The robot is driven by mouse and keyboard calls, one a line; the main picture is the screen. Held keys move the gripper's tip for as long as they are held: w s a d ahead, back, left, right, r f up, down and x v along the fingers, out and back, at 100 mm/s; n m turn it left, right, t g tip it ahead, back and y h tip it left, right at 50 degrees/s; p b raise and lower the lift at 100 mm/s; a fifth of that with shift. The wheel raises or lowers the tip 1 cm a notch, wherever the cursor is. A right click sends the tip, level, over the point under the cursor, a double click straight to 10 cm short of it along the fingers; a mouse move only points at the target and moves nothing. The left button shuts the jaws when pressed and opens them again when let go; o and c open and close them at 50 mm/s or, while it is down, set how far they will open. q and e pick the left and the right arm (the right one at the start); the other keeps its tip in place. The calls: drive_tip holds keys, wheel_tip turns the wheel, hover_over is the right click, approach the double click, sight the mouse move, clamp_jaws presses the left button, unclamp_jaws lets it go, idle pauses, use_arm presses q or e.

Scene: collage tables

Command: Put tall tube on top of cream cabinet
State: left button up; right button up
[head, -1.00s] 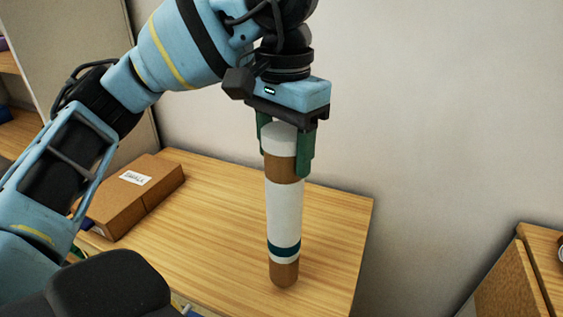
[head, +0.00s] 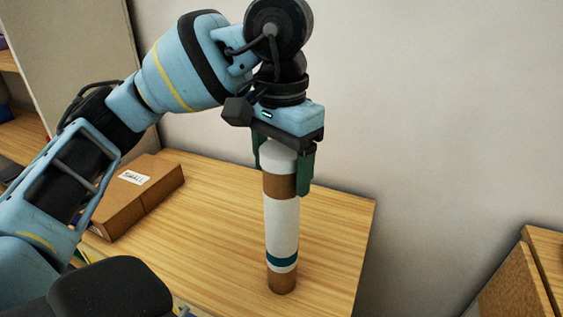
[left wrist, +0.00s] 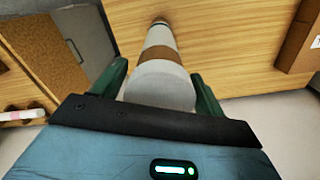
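The tall tube (head: 283,220) is upright, with white, brown and teal bands, over the wood top (head: 215,225). My left gripper (head: 282,180) has its green fingers on either side of the tube's upper end, and the tube moves with it. The left wrist view shows the tube (left wrist: 160,85) between the fingers, running away from the camera. I cannot tell whether its lower end touches the wood. No piece of furniture is clearly identifiable as the cream cabinet. My right gripper is not in view.
A brown box labelled SMALL (head: 145,190) lies at the left of the wood top. A beige panel (head: 80,60) stands at the far left. Another wooden piece (head: 520,280) is at the lower right, across a gap. The wood right of the tube is bare.

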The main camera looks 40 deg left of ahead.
use_arm(q)
drive_tip(key=shift+o, duration=0.7)
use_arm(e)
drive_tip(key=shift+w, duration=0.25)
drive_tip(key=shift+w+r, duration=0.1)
use_arm(q)
drive_tip(key=shift+r, duration=0.3)
wheel_tip(320, 180, up, 10)
drive_tip(key=p, duration=0.3)
drive_tip(key=shift+s+r, duration=0.1)
drive_tip(key=shift+r, duration=0.8)
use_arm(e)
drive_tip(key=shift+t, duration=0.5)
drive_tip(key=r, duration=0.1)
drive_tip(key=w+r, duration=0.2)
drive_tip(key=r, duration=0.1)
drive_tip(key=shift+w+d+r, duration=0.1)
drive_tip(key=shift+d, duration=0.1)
